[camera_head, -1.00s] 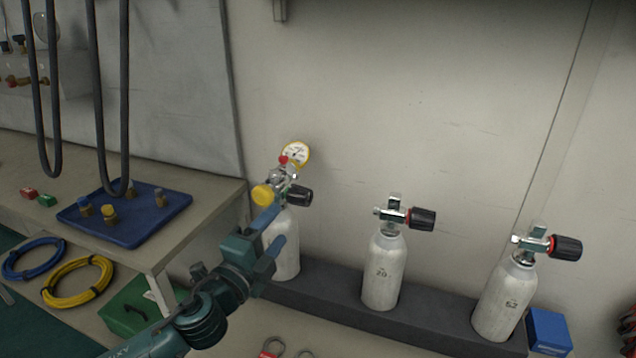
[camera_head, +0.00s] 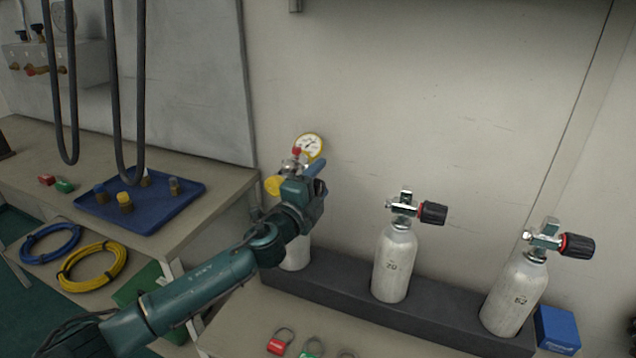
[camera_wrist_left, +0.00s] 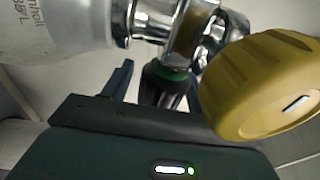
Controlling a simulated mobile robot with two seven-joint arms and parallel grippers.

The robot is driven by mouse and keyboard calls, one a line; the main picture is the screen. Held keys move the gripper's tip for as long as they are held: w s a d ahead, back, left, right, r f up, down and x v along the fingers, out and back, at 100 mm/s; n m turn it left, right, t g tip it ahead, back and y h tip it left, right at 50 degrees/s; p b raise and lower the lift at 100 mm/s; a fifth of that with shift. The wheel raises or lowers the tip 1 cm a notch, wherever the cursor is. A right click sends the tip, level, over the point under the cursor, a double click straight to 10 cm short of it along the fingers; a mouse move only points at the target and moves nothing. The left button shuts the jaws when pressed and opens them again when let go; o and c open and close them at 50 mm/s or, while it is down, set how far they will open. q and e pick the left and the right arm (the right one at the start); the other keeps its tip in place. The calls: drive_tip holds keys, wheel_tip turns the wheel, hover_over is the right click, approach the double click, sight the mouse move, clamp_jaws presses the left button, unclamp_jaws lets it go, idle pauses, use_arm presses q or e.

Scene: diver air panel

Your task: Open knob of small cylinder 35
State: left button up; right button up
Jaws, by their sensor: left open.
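The leftmost small cylinder (camera_head: 296,256) stands on the dark rack; its number is hidden in the head view, and only part of its printing shows at the upper left of the wrist view (camera_wrist_left: 45,25). Its valve carries a yellow round cap (camera_head: 273,186), also large at right in the wrist view (camera_wrist_left: 262,85), and a gauge (camera_head: 309,146). My left gripper (camera_head: 318,183) is open at the valve's right side, largely covering the black knob. In the wrist view a dark part with a green ring (camera_wrist_left: 172,74) lies between the fingers; contact cannot be told. My right gripper is not in view.
Cylinder 20 (camera_head: 393,265) and another cylinder (camera_head: 515,295) stand to the right, with black knobs and red rings. A blue tray (camera_head: 150,215) lies on the left bench. Hoses (camera_head: 127,90) hang above it. Padlock-like tags (camera_head: 280,343) lie in front of the rack (camera_head: 345,285).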

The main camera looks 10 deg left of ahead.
use_arm(q)
drive_tip(key=shift+c, duration=0.2)
use_arm(e)
drive_tip(key=shift+s, duration=0.1)
use_arm(q)
drive_tip(key=c, duration=0.9)
drive_tip(key=shift+f+b, duration=0.15)
drive_tip(key=shift+b, duration=0.2)
drive_tip(key=shift+c, duration=0.2)
drive_tip(key=shift+f+b, duration=0.15)
drive_tip(key=shift+b, duration=0.55)
drive_tip(key=shift+f+t+b, duration=0.1)
drive_tip(key=shift+t+b, duration=0.2)
drive_tip(key=shift+b, duration=0.45)
drive_tip(key=b, duration=0.2)
drive_tip(key=shift+t+b, duration=0.35)
drive_tip(key=shift+t, duration=0.05)
drive_tip(key=shift+r+h+b, duration=0.3)
drive_tip(key=shift+r+b, duration=0.05)
drive_tip(key=shift+b, duration=0.2)
drive_tip(key=shift+r+t, duration=0.2)
drive_tip(key=shift+t, duration=0.1)
use_arm(e)
drive_tip(key=shift+s+d+r+t, duration=0.25)
drive_tip(key=shift+s+d+t, duration=0.1)
drive_tip(key=shift+d+t, duration=0.3)
drive_tip(key=shift+s+d+r+t, duration=0.2)
drive_tip(key=shift+s+d+t, duration=0.15)
drive_tip(key=shift+d+t, duration=0.25)
